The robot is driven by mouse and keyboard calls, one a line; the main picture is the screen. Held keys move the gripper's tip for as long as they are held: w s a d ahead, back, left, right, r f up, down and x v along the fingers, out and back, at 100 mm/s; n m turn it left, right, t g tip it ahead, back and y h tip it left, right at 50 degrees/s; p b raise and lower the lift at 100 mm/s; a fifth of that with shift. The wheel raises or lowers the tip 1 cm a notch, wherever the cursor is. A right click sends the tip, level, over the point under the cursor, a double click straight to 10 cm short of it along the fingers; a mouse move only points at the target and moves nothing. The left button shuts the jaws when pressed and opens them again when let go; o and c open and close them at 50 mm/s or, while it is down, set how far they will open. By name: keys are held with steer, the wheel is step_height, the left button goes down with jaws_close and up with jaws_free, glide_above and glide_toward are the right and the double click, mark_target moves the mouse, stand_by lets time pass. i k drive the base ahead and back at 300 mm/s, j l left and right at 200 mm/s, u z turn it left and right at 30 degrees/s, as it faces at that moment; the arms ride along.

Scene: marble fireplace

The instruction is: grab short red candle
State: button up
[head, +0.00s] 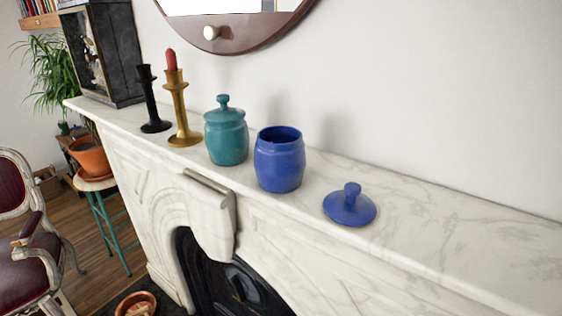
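In the head view, a short red candle (171,60) stands upright in the top of a gold candlestick (180,108). The candlestick is on the white marble mantel (440,232), left of the middle of the picture. A black candlestick (150,100) with no candle in it stands just to its left. My gripper is not in view.
Right of the gold candlestick are a lidded teal jar (226,137), an open blue jar (279,164) and a blue lid (350,206). A dark box (103,52) fills the mantel's left end. The mantel's right part is clear. A chair (28,245) is lower left.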

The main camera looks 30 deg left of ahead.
mark_target(170, 54)
steer(key=u, duration=1.35)
steer(key=z, duration=0.4)
steer(key=i+j+z, duration=0.1)
steer(key=z, duration=0.65)
steer(key=i+j+z, duration=0.1)
steer(key=z, duration=0.3)
steer(key=k+j+z, duration=0.1)
steer(key=j+z, duration=0.2)
